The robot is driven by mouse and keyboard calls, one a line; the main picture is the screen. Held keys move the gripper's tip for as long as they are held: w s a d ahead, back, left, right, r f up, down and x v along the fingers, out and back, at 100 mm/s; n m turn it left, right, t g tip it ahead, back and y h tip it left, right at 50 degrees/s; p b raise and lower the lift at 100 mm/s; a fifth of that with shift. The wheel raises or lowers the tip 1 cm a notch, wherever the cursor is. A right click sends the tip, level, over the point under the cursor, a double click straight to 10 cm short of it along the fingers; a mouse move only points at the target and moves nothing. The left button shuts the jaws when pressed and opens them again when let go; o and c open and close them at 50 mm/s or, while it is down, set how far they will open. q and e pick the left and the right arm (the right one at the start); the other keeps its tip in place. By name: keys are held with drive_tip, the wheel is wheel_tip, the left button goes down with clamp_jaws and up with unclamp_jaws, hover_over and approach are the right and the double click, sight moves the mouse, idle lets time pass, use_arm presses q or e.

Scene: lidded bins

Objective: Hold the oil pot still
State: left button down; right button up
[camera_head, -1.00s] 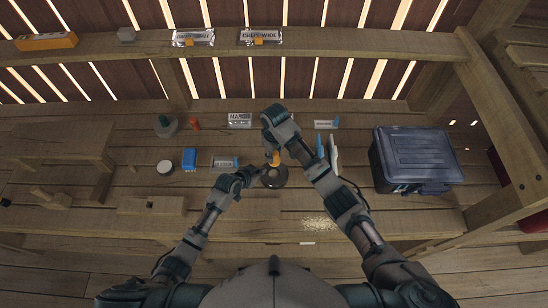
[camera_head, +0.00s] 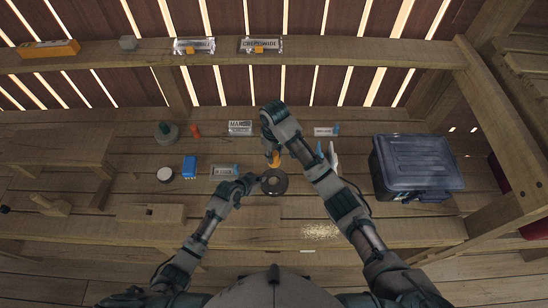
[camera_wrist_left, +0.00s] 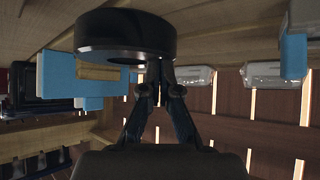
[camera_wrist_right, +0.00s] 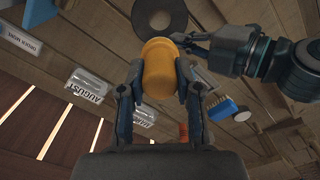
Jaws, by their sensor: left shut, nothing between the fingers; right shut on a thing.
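A dark round pot (camera_head: 274,182) with a hole in its top, which I take for the oil pot, stands on the bench in the head view. It also shows in the right wrist view (camera_wrist_right: 160,12) and overhead in the left wrist view (camera_wrist_left: 125,35). My left gripper (camera_head: 257,181) is shut and empty, its tips at the pot's left side; contact is hard to tell. My right gripper (camera_wrist_right: 160,72) is shut on an orange cylinder (camera_wrist_right: 158,75). The cylinder appears apart from the pot, beside the hole in the head view (camera_head: 274,161).
A dark lidded bin (camera_head: 415,165) stands at the right. Labels and clips (camera_head: 240,128) lie behind the pot. The bench right of my right forearm has free room.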

use_arm(q)
drive_tip(key=shift+s+f, duration=0.15)
drive_tip(key=shift+f, duration=0.1)
use_arm(e)
drive_tip(key=shift+r, duration=0.8)
use_arm(q)
drive_tip(key=shift+r, duration=0.15)
use_arm(e)
drive_tip(key=shift+r, duration=0.15)
